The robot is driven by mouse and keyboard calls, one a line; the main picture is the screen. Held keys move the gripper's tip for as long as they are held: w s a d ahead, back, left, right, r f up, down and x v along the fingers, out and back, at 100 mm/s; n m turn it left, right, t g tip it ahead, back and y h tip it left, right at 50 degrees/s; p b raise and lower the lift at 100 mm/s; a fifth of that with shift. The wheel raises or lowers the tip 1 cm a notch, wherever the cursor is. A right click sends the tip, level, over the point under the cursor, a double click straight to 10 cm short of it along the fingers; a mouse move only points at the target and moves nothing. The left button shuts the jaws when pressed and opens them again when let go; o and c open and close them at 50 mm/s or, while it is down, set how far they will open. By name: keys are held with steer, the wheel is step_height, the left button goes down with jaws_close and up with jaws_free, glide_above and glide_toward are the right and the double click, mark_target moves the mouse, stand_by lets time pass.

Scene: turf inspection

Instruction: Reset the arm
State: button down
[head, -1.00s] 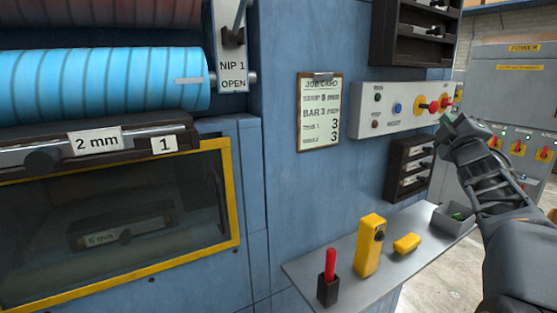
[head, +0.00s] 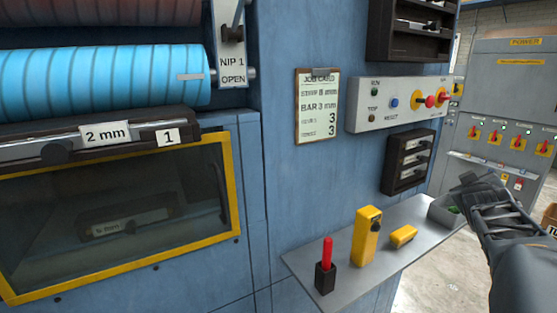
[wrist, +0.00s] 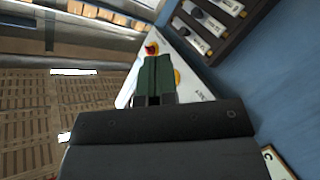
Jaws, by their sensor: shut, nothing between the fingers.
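My arm is at the right edge of the head view. My gripper (head: 466,184) is in front of the grey shelf's far end, below and right of the control panel (head: 398,104). In the wrist view, my gripper (wrist: 155,75) has its dark green fingers together with nothing between them. Behind them is the white panel, with a red and yellow knob just beyond the fingertips. I cannot tell the exact gap to the panel, but in the head view the gripper is apart from it.
A dark rack (head: 408,160) is on the blue wall. A power cabinet (head: 510,100) stands at the right.

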steer(key=s+a+f+m+g+y, duration=0.25)
steer(key=s+a+f+g, duration=0.2)
steer(key=a+f, duration=0.4)
steer(key=s+a+f+m+g+y, duration=0.1)
steer(key=s+a+f+g+y, duration=0.2)
steer(key=s+a+f, duration=0.5)
steer(key=s+a+f+n+y, duration=0.1)
steer(key=s+a, duration=0.3)
steer(key=a, duration=0.4)
steer(key=s+a+f+n+g+y, duration=0.1)
steer(key=s+a+f+y, duration=0.1)
steer(key=a, duration=0.6)
steer(key=shift+s+a+f, duration=0.25)
steer(key=shift+s+f, duration=0.2)
steer(key=shift+s, duration=0.9)
steer(key=shift+g+y, duration=0.25)
